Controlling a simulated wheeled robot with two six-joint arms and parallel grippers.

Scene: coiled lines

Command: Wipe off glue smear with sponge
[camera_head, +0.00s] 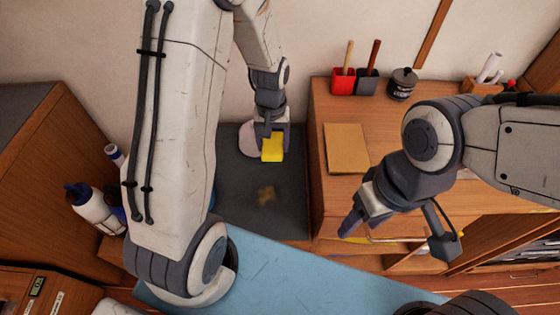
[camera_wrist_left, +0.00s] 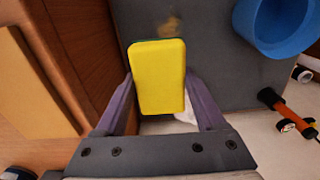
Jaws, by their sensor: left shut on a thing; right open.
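A yellow sponge (camera_head: 272,147) with a thin green layer is held by my left gripper (camera_head: 271,130) above the back part of a dark grey surface (camera_head: 235,180). In the left wrist view the sponge (camera_wrist_left: 157,78) sits between the two purple fingers of the left gripper (camera_wrist_left: 165,100). A brownish glue smear (camera_head: 266,193) lies on the grey surface, in front of the sponge and apart from it. The smear (camera_wrist_left: 170,22) also shows past the sponge's far end in the wrist view. My right gripper (camera_head: 398,228) is open and empty, near the front of the wooden desk.
A wooden desk (camera_head: 330,190) stands right of the grey surface, with a tan pad (camera_head: 347,148), red and black holders and a dark jar (camera_head: 402,83). A blue container (camera_wrist_left: 272,22) stands beside the smear. Bottles (camera_head: 95,207) stand at left. A light-blue surface (camera_head: 300,275) lies in front.

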